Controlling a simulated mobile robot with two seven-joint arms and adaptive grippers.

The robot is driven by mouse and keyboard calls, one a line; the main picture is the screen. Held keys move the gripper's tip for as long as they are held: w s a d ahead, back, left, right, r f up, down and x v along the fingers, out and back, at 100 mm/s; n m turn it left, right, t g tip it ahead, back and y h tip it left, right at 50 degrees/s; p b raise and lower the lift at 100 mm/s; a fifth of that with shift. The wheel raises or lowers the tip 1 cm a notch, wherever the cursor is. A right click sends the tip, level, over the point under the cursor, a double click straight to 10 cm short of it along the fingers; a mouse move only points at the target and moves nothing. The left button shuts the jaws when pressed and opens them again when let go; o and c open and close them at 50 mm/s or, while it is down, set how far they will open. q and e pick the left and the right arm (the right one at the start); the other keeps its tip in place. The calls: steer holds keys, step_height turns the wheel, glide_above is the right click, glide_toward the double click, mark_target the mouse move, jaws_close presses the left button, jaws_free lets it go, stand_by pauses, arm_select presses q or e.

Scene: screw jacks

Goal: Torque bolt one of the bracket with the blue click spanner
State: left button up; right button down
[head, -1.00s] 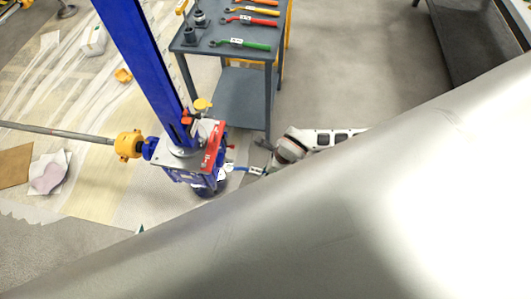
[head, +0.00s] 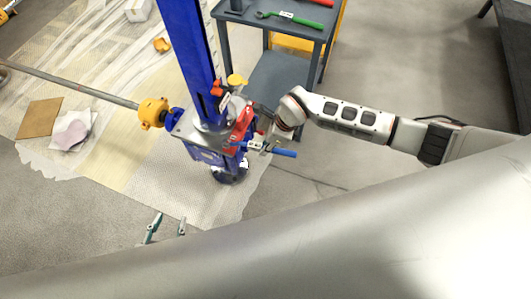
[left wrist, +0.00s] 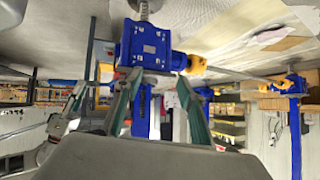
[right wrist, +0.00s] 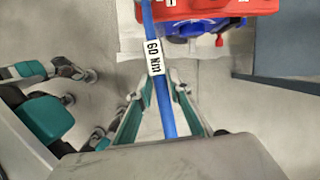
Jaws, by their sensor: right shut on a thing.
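The blue click spanner (head: 284,152) has a white label reading 60 Nm. My right gripper (right wrist: 160,92) is shut on its blue handle, which runs between the fingers in the right wrist view. The spanner's far end reaches the red bracket (head: 240,128) on the side of the blue screw jack (head: 205,152). The bracket also shows at the top of the right wrist view (right wrist: 215,8). I cannot see whether the spanner's head sits on bolt one. My left gripper (head: 166,226) is open and empty, low in the head view; its teal fingers stand apart in the left wrist view (left wrist: 158,95).
A grey tool cart (head: 262,28) with green and red spanners stands behind the jack. A long rod with a yellow coupling (head: 152,112) runs left from the jack. A brown board (head: 38,118) and a pale cloth lie on the floor. The floor at right is clear.

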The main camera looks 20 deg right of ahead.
arm_select(q)
steer(key=w+b, duration=0.1)
steer(key=b, duration=0.2)
steer(key=w+d+f+b, duration=0.1)
steer(key=b, duration=0.3)
steer(key=shift+f+m, duration=0.3)
arm_select(e)
steer(key=w+d+n+g, duration=0.1)
steer(key=w+n+g, duration=0.1)
steer(key=w+n, duration=0.5)
steer(key=shift+w+d+r, duration=0.15)
steer(key=shift+w+d, duration=0.1)
steer(key=shift+w, duration=0.85)
arm_select(q)
steer(key=shift+s+f, duration=0.2)
steer(key=shift+f, duration=0.05)
arm_select(e)
steer(key=shift+f, duration=0.2)
arm_select(q)
steer(key=shift+s+f+b, duration=0.25)
steer(key=shift+f+b, duration=0.15)
arm_select(e)
steer(key=shift+f, duration=0.4)
arm_select(q)
steer(key=shift+s+f, duration=0.1)
arm_select(e)
steer(key=shift+f, duration=0.4)
